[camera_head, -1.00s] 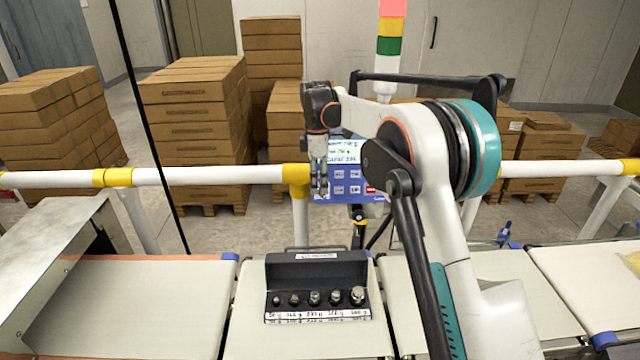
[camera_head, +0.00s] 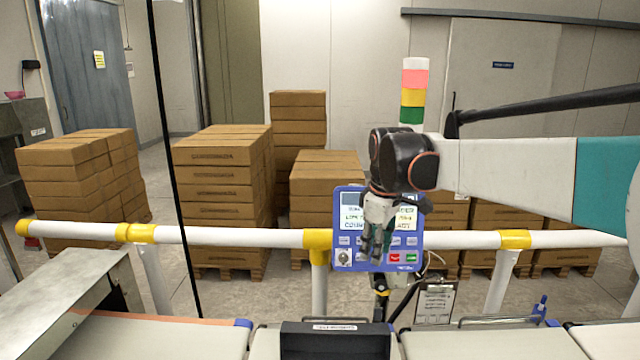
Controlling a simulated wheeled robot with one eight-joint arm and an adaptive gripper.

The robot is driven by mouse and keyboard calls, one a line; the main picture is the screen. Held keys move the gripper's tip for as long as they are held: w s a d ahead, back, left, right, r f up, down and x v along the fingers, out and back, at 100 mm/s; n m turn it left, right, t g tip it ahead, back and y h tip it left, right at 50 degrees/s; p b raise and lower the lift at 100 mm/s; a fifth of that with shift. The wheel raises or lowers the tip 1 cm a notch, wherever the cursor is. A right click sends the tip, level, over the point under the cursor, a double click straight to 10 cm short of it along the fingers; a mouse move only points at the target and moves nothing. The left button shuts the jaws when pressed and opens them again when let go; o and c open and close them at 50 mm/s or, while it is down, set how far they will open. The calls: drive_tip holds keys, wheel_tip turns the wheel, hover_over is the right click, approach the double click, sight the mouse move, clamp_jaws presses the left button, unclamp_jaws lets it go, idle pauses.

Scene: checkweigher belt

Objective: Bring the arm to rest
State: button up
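My gripper (camera_head: 376,258) hangs pointing down in front of the blue control panel (camera_head: 350,258), above the belt line. Its fingers look close together, but they are small and blurred, so I cannot tell whether they are open or shut. I see nothing held in it. My arm reaches in from the right edge, with its white link roughly level. The black weight case (camera_head: 336,343) stands on the belt at the bottom edge. Its front and the weights are out of view.
A white rail with yellow joints (camera_head: 220,237) runs across behind the belt. A signal tower (camera_head: 414,90) rises behind my wrist. Stacked cartons (camera_head: 222,195) stand beyond the rail. A metal cover (camera_head: 65,300) sits at the left, and a clipboard (camera_head: 435,305) hangs right of the panel.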

drive_tip(key=s+d+f+m+t+b, duration=0.1)
drive_tip(key=s+d+m, duration=0.15)
drive_tip(key=s, duration=0.45)
drive_tip(key=s+d+f+m+t+b, duration=0.1)
drive_tip(key=s+d+m+b, duration=0.15)
drive_tip(key=s, duration=0.55)
drive_tip(key=s+d+f+m+t+b, duration=0.1)
drive_tip(key=s+d+f+m+t, duration=0.1)
drive_tip(key=s+f+m, duration=0.4)
drive_tip(key=s+f, duration=0.4)
drive_tip(key=s, duration=0.4)
drive_tip(key=shift+d+t+b, duration=0.2)
drive_tip(key=shift+t+b, duration=0.15)
drive_tip(key=shift+t, duration=0.05)
